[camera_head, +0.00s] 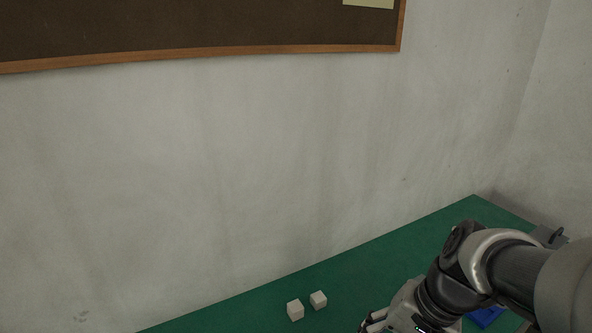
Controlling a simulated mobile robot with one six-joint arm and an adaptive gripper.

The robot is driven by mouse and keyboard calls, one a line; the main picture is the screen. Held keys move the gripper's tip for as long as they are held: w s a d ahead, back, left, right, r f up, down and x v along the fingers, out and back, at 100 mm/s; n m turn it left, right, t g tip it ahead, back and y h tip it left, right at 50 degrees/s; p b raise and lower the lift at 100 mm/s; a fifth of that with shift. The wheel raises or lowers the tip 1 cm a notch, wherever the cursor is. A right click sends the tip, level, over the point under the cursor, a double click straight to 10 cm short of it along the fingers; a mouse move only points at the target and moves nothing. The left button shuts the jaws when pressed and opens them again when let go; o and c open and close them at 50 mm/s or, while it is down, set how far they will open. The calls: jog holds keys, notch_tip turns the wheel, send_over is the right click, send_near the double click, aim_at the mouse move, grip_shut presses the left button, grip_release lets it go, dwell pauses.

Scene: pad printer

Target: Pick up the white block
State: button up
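Two small white blocks stand close together on the green table (386,265), near its back edge. One white block (295,311) is at the left, and the other white block (318,300) is just to its right and slightly farther back. My gripper (370,322) is at the bottom edge of the picture, to the right of the blocks and apart from them. Only part of it shows, and its fingertips are cut off or too small to judge.
A plain wall (200,190) rises behind the table, with a framed brown board (200,25) above. My arm covers the table's right side. A blue object (486,316) shows partly under it, and a grey item (549,236) sits at the far right corner.

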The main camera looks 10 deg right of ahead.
jog(key=w+d+f+m+t+y+p, duration=0.25)
jog(key=d+f+m+y, duration=0.25)
jog(key=d+f+m, duration=0.8)
jog(key=s+d+f+m+t+h+p, duration=0.1)
jog(key=s+d+f+m+t+h, duration=0.1)
jog(key=s+d+f+m+t, duration=0.35)
jog(key=s+d+f+m+t+h+p, duration=0.1)
jog(key=s+d+f+m+t, duration=0.15)
jog(key=d+f+m, duration=0.6)
jog(key=w+a+f+n, duration=0.1)
jog(key=w+a+f, duration=0.1)
jog(key=w, duration=0.3)
jog(key=w+a+f+b, duration=0.1)
jog(key=w+a+f, duration=0.2)
jog(key=w, duration=0.2)
jog(key=w+a+f+n, duration=0.1)
jog(key=w+a+f, duration=0.1)
jog(key=w, duration=0.3)
jog(key=shift+a+f+n+b, duration=0.15)
jog(key=shift+f+n+b, duration=0.15)
jog(key=shift+f+b, duration=0.1)
jog(key=shift+t, duration=0.25)
jog(key=shift+c, duration=0.4)
jog(key=c, duration=1.1)
